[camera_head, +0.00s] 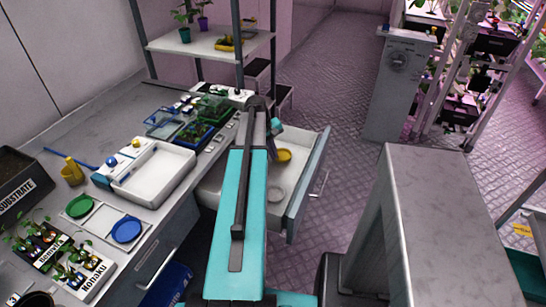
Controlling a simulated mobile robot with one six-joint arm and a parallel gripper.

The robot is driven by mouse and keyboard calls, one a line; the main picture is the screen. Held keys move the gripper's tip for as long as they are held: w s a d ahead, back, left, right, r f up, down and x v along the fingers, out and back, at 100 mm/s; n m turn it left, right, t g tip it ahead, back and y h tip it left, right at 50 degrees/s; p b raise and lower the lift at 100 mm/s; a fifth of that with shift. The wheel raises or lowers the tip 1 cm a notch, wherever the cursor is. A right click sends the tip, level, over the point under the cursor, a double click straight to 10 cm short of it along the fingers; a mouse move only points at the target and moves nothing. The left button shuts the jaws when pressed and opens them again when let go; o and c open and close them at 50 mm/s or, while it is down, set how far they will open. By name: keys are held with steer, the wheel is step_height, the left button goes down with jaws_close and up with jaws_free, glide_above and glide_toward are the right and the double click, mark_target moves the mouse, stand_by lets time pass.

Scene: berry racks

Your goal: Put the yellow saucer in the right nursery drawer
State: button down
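The yellow saucer (285,155) shows inside the pulled-out drawer (305,190), near its far end. It seems to lie on the drawer floor, but I cannot tell for certain. My gripper (277,128) is just above and left of the yellow saucer in the picture, near the drawer's far end, apart from the saucer as far as I can see. Its fingers are too small and partly hidden to tell open from shut. My teal arm hides the drawer's left part.
The bench (190,215) holds a white basin (152,175), a green saucer (79,206), a blue saucer (127,229), seedling trays, a yellow can (72,172) and a substrate box (22,190). A grey cabinet (425,200) stands right. The floor between is clear.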

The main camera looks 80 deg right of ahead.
steer(key=shift+f, duration=1)
steer(key=shift+f, duration=0.15)
steer(key=c, duration=2)
jaws_free()
steer(key=shift+r, duration=0.2)
steer(key=b+v, duration=0.1)
steer(key=v, duration=1.1)
